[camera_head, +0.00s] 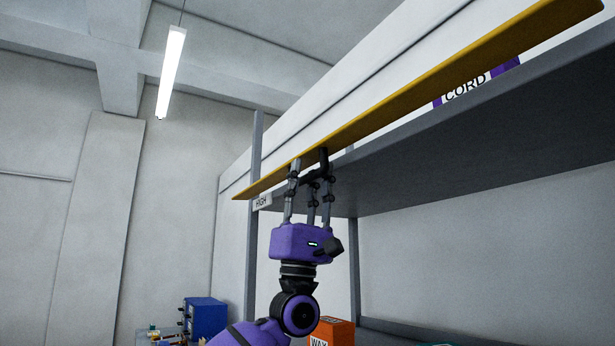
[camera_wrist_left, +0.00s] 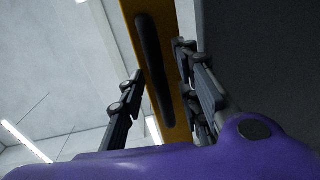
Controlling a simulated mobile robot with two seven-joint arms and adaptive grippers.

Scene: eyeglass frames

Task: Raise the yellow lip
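The yellow lip (camera_head: 430,97) is a long strip along the front edge of a high shelf, below a pale panel. It slants up to the right in the head view. My left gripper (camera_head: 309,162) points up at the lip's lower left part, with its fingertips at or just under the strip. In the left wrist view, the lip (camera_wrist_left: 182,118) runs between the fingers of the left gripper (camera_wrist_left: 160,72) and carries a long dark oval, slot or handle. The fingers are apart, with a gap between the left finger and the lip. My right gripper is not in view.
The grey shelf (camera_head: 470,145) extends behind the lip, with a purple and white CORD item (camera_head: 467,88) above it. A HIGH label (camera_head: 262,202) is by the left post (camera_head: 252,260). Below are an orange WAX box (camera_head: 336,331) and blue drawers (camera_head: 206,317).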

